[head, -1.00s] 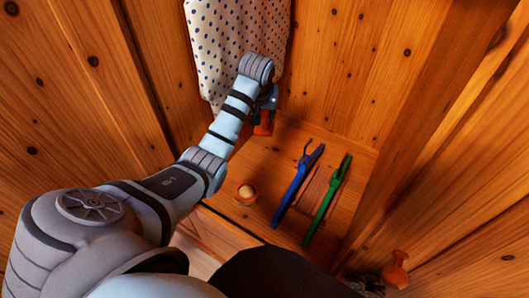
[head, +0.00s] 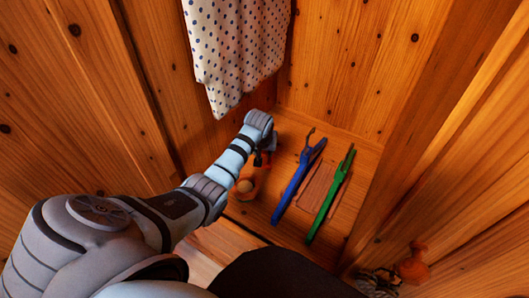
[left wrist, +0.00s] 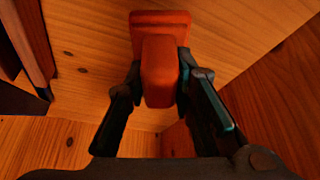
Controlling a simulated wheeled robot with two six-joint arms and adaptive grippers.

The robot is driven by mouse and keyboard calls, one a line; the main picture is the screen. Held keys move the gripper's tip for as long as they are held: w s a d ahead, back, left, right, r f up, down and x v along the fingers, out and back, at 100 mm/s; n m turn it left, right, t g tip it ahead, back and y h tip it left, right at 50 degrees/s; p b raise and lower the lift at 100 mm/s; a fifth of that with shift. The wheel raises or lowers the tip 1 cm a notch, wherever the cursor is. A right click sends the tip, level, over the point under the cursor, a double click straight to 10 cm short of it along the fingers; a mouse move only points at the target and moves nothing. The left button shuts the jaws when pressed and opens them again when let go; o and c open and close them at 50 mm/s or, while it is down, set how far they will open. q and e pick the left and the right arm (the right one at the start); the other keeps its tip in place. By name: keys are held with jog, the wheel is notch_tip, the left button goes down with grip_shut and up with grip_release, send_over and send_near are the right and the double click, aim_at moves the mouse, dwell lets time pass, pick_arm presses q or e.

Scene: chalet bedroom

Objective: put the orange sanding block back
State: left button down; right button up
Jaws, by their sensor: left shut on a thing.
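My left gripper (head: 266,152) is shut on the orange sanding block (left wrist: 160,72). In the left wrist view, the gripper's two dark fingers (left wrist: 158,88) clasp the raised grip of the block, and its wider base (left wrist: 160,18) lies beyond them. In the head view the block (head: 257,172) shows partly below the gripper, low over the left part of a wooden shelf (head: 345,150). I cannot tell whether it touches the shelf.
A blue tool (head: 299,180) and a green tool (head: 329,197) lie on the shelf, right of my gripper. A small round wooden thing (head: 245,187) is close to the block. A dotted cloth (head: 236,55) hangs behind. An orange object (head: 413,266) stands at lower right.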

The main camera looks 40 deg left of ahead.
pick_arm(q)
jog(key=c, duration=1.4)
grip_release()
jog(key=shift+o, duration=0.2)
jog(key=shift+s+r, duration=0.1)
jog(key=shift+r, duration=0.3)
jog(key=p+v, duration=0.5)
jog(key=v, duration=0.6)
jog(key=shift+s+d+r, duration=0.1)
